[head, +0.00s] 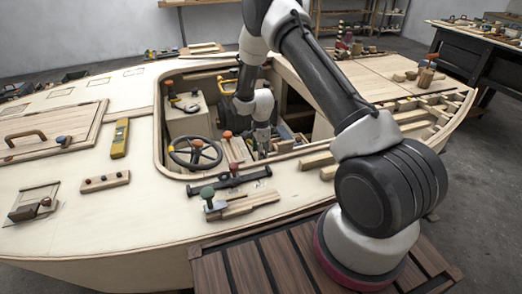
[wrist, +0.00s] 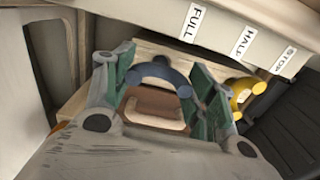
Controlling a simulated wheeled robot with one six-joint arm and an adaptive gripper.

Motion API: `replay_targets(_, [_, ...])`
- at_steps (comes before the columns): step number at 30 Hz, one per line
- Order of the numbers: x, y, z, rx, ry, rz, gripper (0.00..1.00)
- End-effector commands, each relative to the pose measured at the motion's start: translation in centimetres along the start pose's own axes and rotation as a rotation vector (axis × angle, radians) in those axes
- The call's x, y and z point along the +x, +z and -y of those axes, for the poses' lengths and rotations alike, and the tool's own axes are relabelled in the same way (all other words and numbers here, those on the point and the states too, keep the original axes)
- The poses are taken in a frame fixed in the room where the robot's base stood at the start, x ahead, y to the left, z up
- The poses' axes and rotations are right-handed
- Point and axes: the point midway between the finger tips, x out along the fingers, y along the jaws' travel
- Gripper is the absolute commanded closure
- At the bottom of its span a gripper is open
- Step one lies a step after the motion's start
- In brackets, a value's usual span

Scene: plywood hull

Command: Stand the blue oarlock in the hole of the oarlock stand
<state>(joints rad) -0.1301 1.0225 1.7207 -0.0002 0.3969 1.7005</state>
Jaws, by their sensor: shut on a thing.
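My gripper (wrist: 166,82) has green finger pads and is shut on the blue oarlock (wrist: 158,73), whose curved part shows between the pads in the wrist view. Its lower end is hidden. A pale wooden board (wrist: 140,48), perhaps part of the oarlock stand, lies behind and below it. A brown wooden piece (wrist: 153,108) shows between the fingers. I see no hole, and cannot tell whether the oarlock touches the wood. In the head view my gripper (head: 262,148) reaches down into the boat's cockpit, and the oarlock is not discernible there.
A yellow curved part (wrist: 243,91) sits just right of my gripper. A pale panel labelled FULL, HALF and STOP (wrist: 243,40) overhangs the spot. The cockpit holds a steering wheel (head: 180,155), and its rim (head: 160,130) surrounds my arm.

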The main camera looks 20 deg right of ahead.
Motion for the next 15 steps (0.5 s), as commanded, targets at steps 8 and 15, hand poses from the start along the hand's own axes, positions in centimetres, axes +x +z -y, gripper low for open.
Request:
replay_targets(8, [0.18,0.0,0.0,0.0,0.0,0.0,0.68])
replay_targets(15, [0.17,0.0,0.01,0.0,0.0,0.0,0.2])
